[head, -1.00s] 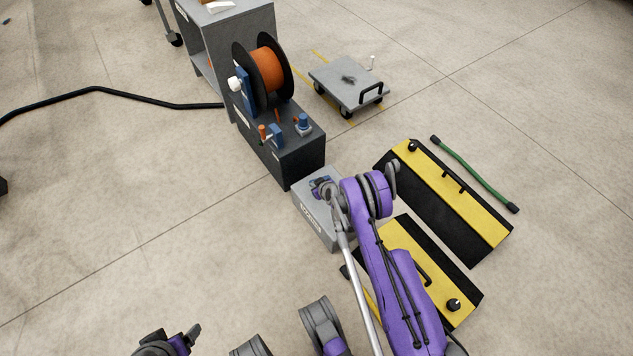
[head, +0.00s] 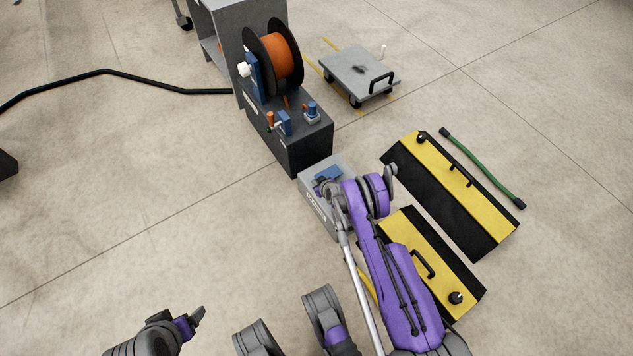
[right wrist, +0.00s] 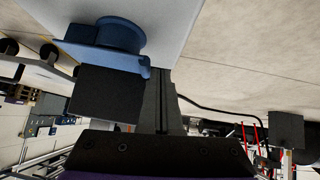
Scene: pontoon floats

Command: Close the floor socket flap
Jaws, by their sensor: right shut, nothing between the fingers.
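A low grey box (head: 337,165) with a lettered front stands on the floor, at the near end of the black reel base. A blue socket fitting (head: 328,172) sits on its top, partly hidden by my right arm. In the right wrist view the blue fitting (right wrist: 112,40), with a rounded part, stands out from the pale box face. I cannot tell its flap's exact angle. My right gripper (head: 320,187) is shut and empty at the box; its dark fingers (right wrist: 165,100) lie beside the fitting. Contact is unclear. My left gripper (head: 198,317) is low left, away from the box.
Black-and-yellow ramps (head: 455,190) and (head: 425,255) lie right of the box, with a green hose (head: 482,168) beyond. The black base (head: 300,150) carries an orange cable reel (head: 281,58). A grey cart (head: 358,72) stands behind. Floor at left is mostly clear.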

